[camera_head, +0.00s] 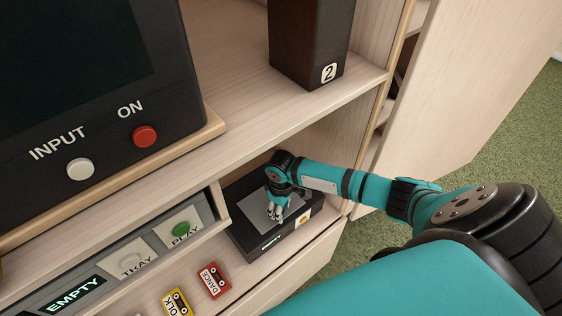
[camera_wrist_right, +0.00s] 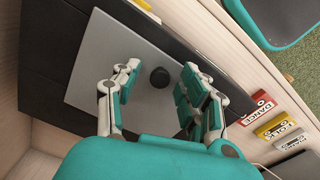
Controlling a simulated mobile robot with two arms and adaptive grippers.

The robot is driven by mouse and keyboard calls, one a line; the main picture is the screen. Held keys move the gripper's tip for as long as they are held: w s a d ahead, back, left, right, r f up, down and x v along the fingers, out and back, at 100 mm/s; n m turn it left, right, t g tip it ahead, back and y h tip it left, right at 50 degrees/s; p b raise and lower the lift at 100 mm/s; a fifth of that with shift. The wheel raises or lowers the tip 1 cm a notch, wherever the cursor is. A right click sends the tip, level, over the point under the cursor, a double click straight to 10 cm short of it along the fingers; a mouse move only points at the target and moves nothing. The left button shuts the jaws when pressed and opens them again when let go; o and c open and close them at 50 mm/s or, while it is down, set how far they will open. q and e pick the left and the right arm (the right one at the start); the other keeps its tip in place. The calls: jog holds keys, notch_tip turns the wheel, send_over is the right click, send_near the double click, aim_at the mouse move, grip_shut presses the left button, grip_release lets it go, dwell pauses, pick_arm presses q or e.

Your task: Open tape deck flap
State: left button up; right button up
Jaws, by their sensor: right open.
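The tape deck (camera_head: 248,240) is a black box on the lower shelf, with a small "EMPTY" display and a yellow button on its front. Its flap (camera_head: 295,204) is a flat grey plate on top that looks closed. In the right wrist view the flap (camera_wrist_right: 110,58) carries a round black knob (camera_wrist_right: 160,77) on the black deck top (camera_wrist_right: 62,45). My right gripper (camera_head: 275,212) is above the flap, pointing down. In the wrist view my right gripper (camera_wrist_right: 161,80) is open, its fingers on both sides of the knob; contact cannot be told. My left gripper is not in view.
Left of the deck is a grey panel with a green PLAY button (camera_head: 180,229), a TRAY button (camera_head: 137,262) and an "EMPTY" display (camera_head: 75,294). Red DANCE (camera_head: 213,280) and yellow FOLK (camera_head: 177,302) cassettes lie in front. The shelf board (camera_head: 235,134) is overhead; a cabinet wall is at right.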

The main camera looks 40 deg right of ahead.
jog(key=shift+c, duration=0.2)
grip_shut()
jog(key=shift+r, duration=0.2)
